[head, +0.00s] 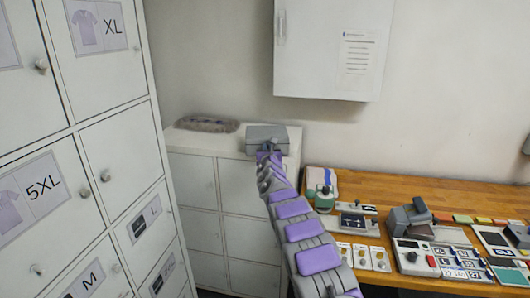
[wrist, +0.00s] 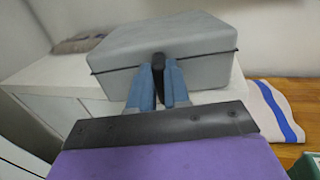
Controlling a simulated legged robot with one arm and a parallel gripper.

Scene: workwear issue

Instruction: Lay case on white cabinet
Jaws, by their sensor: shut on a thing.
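The grey case (head: 267,134) shows at the top of the white cabinet (head: 235,170) in the head view, toward the cabinet's right end. In the wrist view the case (wrist: 165,48) is large, with a dark seam around it and a black handle at its front. My gripper (wrist: 160,68) is shut on that handle; its blue fingers are on either side of it. In the head view my gripper (head: 268,152) is at the case's front. The case looks level. Its underside is hidden, so I cannot tell whether it touches the cabinet top.
A folded grey-brown cloth (head: 207,125) lies on the cabinet's left part. A wooden workbench (head: 370,187) with several devices stands to the right, with a blue-striped cloth (wrist: 275,108) near the cabinet. Tall lockers (head: 110,150) stand left. A wall cabinet (head: 332,45) hangs above.

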